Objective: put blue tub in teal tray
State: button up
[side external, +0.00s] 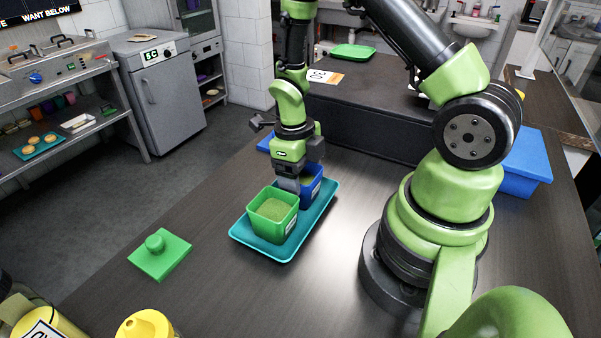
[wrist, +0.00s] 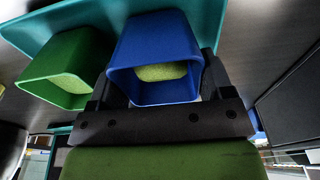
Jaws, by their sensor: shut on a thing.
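The blue tub (side external: 311,188) stands upright at the far end of the teal tray (side external: 284,253), with green contents inside. My gripper (side external: 300,184) is shut on the blue tub, its fingers at the tub's sides. In the wrist view the blue tub (wrist: 155,50) sits between the fingers of my gripper (wrist: 158,85), over the teal tray (wrist: 85,22). Whether the tub's base touches the tray is hidden.
A green tub (side external: 272,217) with green contents stands in the near part of the tray, close beside the blue tub. A green lid (side external: 160,255) lies on the counter to the left. Yellow bottles (side external: 145,325) stand at the front left. A dark raised ledge (side external: 370,130) is behind.

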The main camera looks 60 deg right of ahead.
jog(key=shift+f, duration=0.15)
jog(key=o, duration=0.7)
jog(key=a+r+n+t, duration=0.3)
jog(key=r+n, duration=0.6)
jog(key=r, duration=1)
jog(key=s+a+r+n+t+y, duration=0.1)
jog(key=s+r+n, duration=0.3)
jog(key=n, duration=0.7)
jog(key=s+a+r+n+t+y, duration=0.1)
jog(key=s+a+r+n+t, duration=0.3)
jog(key=n, duration=0.8)
jog(key=shift+s+a+t, duration=0.25)
jog(key=shift+s+t, duration=0.05)
jog(key=shift+s, duration=0.55)
